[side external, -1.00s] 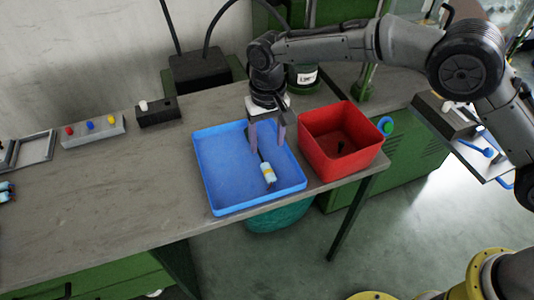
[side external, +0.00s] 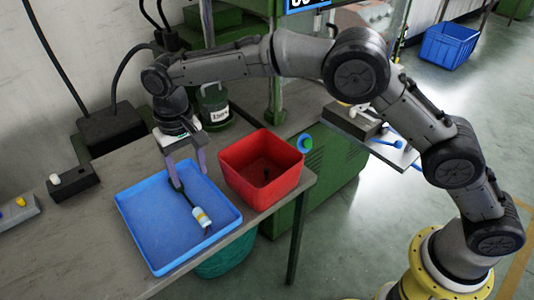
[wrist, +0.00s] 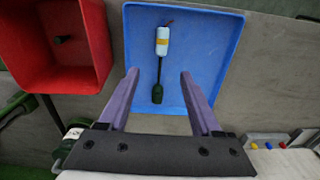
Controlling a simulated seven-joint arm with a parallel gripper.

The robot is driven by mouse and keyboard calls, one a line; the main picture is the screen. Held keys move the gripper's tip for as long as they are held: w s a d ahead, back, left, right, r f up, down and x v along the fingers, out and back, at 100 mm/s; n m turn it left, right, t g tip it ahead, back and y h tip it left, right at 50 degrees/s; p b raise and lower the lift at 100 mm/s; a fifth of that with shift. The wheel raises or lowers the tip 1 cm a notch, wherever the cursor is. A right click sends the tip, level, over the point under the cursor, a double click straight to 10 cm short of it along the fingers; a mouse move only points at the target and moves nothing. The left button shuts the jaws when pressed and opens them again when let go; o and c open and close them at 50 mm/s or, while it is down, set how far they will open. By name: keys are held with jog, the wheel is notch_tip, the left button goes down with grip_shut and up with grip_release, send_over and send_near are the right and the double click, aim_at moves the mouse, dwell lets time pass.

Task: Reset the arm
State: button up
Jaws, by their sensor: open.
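My gripper (side external: 187,172) is open and empty, pointing down over the far part of the blue tray (side external: 142,232). In the wrist view its two purple fingers (wrist: 159,73) stand apart. A part with a white body (side external: 201,218), a yellowish band and a dark stem lies in the tray. In the wrist view the white body (wrist: 162,42) lies beyond the fingertips, and the stem's dark green end (wrist: 157,94) shows between the fingers. The fingers appear apart from the part.
The grey bench (side external: 85,235) is bare left of the tray.

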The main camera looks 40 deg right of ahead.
jog(key=s+d+r+m+t+y, duration=0.1)
jog(key=s+d+r+m+t, duration=0.2)
jog(key=d+r, duration=1.5)
jog(key=s+d+r+t, duration=0.1)
jog(key=s+d+r, duration=0.25)
jog(key=s, duration=0.25)
jog(key=s+d+r+t, duration=0.1)
jog(key=s+d+r, duration=0.1)
jog(key=s+d, duration=0.3)
jog(key=s+d+f+n, duration=0.1)
jog(key=s+d+f, duration=0.1)
jog(key=s+f, duration=0.4)
jog(key=s+d+f+n+h, duration=0.1)
jog(key=s+d+f+n, duration=0.1)
jog(key=s+f, duration=0.4)
jog(key=s, duration=0.5)
jog(key=shift+s+d, duration=0.3)
jog(key=shift+d, duration=0.1)
jog(key=shift+f, duration=0.1)
